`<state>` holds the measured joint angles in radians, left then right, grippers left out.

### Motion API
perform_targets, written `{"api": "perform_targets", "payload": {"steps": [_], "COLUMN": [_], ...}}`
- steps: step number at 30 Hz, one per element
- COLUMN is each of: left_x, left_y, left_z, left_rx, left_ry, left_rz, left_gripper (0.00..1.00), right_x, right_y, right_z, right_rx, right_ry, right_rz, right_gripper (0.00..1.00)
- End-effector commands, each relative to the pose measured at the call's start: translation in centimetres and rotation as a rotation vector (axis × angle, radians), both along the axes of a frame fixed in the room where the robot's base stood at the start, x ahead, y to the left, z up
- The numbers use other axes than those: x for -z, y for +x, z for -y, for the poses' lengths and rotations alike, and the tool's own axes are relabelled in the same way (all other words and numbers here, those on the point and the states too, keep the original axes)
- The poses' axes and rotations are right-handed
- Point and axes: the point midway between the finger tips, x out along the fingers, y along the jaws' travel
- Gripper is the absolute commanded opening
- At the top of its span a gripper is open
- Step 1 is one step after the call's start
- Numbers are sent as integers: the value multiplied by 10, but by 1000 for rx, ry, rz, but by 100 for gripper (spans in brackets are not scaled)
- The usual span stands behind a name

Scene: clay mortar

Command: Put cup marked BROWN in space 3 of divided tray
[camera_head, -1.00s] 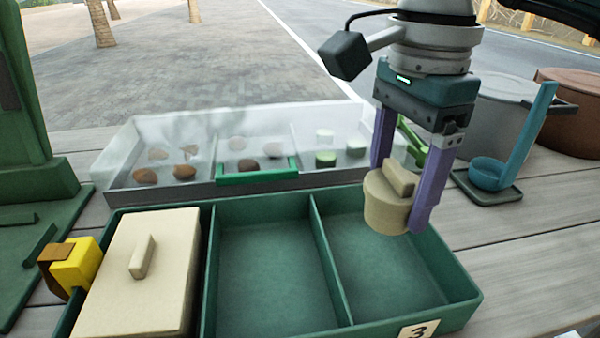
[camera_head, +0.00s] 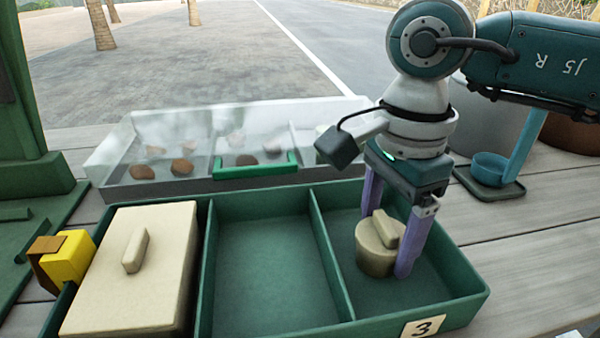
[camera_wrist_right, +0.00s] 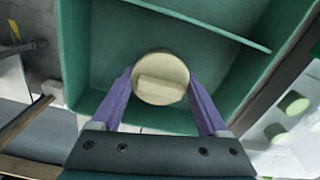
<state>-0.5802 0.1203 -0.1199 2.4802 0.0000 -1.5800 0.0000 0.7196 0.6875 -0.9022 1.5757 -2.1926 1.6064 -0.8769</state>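The beige cup (camera_head: 376,256) has a bar-shaped grip on top, and no BROWN marking is readable from here. My right gripper (camera_head: 388,240) is shut on the cup, with one purple finger on each side. The cup is inside the right compartment of the green divided tray (camera_head: 478,290), whose front wall carries a label 3 (camera_head: 423,326). It is low, at or just above the floor; I cannot tell whether it touches. The wrist view shows the cup (camera_wrist_right: 160,78) between the fingertips, near one tray wall. My left gripper is not in view.
The tray's middle compartment (camera_head: 265,270) is empty; a beige lidded block (camera_head: 140,290) fills the left one. Behind stands a clear-covered case (camera_head: 150,195) with a green handle (camera_head: 255,170). A blue ladle (camera_head: 490,168) stands right, a yellow block (camera_head: 68,257) left.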

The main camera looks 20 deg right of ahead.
Motion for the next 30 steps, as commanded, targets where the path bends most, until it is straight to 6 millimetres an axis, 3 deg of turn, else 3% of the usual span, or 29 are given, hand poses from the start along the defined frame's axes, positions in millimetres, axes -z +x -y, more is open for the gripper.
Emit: {"api": "perform_targets", "payload": {"steps": [5,15,30], "left_x": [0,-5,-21], "left_y": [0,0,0], "left_z": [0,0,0], "left_rx": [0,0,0], "left_ry": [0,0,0], "left_rz": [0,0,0], "left_gripper": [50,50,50], "right_x": [0,-7,-107], "right_y": [0,0,1], "right_z": [0,0,0], "right_rx": [0,0,1], "right_ry": [-1,0,0], "right_rz": [-1,0,3], "right_gripper": [100,100,100]}}
